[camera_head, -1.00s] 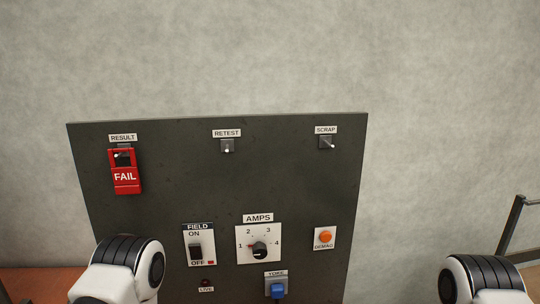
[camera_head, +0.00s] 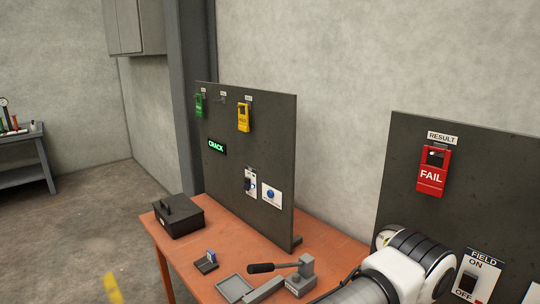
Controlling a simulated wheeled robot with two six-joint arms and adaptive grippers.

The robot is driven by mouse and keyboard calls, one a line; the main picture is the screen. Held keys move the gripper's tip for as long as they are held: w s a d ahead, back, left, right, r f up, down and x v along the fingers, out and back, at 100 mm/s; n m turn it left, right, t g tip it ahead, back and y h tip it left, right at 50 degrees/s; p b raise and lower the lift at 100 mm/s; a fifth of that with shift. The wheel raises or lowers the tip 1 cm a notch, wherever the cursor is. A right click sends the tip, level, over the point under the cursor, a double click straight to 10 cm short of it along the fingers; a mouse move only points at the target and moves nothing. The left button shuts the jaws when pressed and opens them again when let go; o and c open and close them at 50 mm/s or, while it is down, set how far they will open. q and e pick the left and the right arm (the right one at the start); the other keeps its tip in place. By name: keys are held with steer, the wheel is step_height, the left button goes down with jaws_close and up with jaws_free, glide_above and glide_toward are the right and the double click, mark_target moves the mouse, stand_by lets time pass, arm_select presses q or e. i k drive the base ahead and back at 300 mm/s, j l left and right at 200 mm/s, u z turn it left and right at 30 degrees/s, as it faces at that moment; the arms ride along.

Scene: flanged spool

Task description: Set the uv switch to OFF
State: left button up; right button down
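A dark left panel (camera_head: 270,150) stands on the orange table. Low on it is a white plate with a dark switch (camera_head: 249,183); its label is too small to read, so I cannot tell if it is the uv switch or how it is set. A blue round knob (camera_head: 271,194) on a white plate is just right of it. A white and black link of my arm shows at lower right, in front of the second panel. Neither gripper is in view.
The left panel also has a green cover (camera_head: 199,105), a yellow cover (camera_head: 244,117) and a lit CRACK sign (camera_head: 217,146). A black case (camera_head: 179,216), a grey tray (camera_head: 234,287) and a black-handled tool (camera_head: 275,267) lie on the table (camera_head: 195,252). The second panel (camera_head: 400,150) carries a red FAIL cover (camera_head: 432,172).

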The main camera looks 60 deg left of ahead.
mark_target(248, 181)
steer(key=k+j+u, duration=0.2)
steer(key=u, duration=0.25)
steer(key=k+j+u, duration=0.1)
steer(key=j+u, duration=0.3)
steer(key=k+j+u, duration=0.1)
steer(key=j+u, duration=0.15)
steer(key=u, duration=0.85)
steer(key=i+j+u, duration=0.25)
steer(key=i+u, duration=0.25)
steer(key=i, duration=0.2)
